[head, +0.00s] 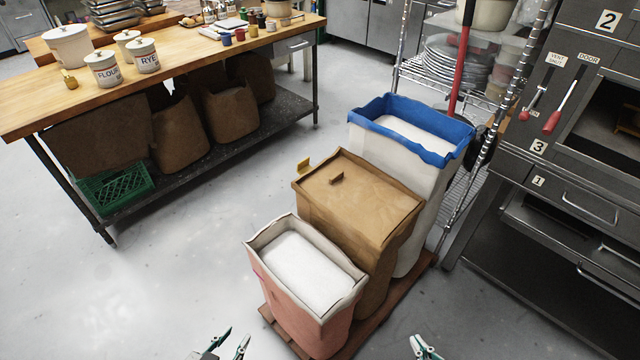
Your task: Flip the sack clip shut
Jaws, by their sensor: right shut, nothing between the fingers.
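A brown paper sack (352,204) stands in the middle of a row of three sacks, its top flat and closed over. My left gripper (239,334) is open and empty at the bottom edge, left of the front sack. My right gripper (417,339) is shut and empty at the bottom edge, right of the sacks.
An open pink sack (300,318) of white powder stands in front, and a blue-rimmed white sack (400,180) behind, on a wooden pallet (374,329). A steel oven (560,190) and wire rack (460,190) stand right. A wooden table (190,52) stands left; the floor between is clear.

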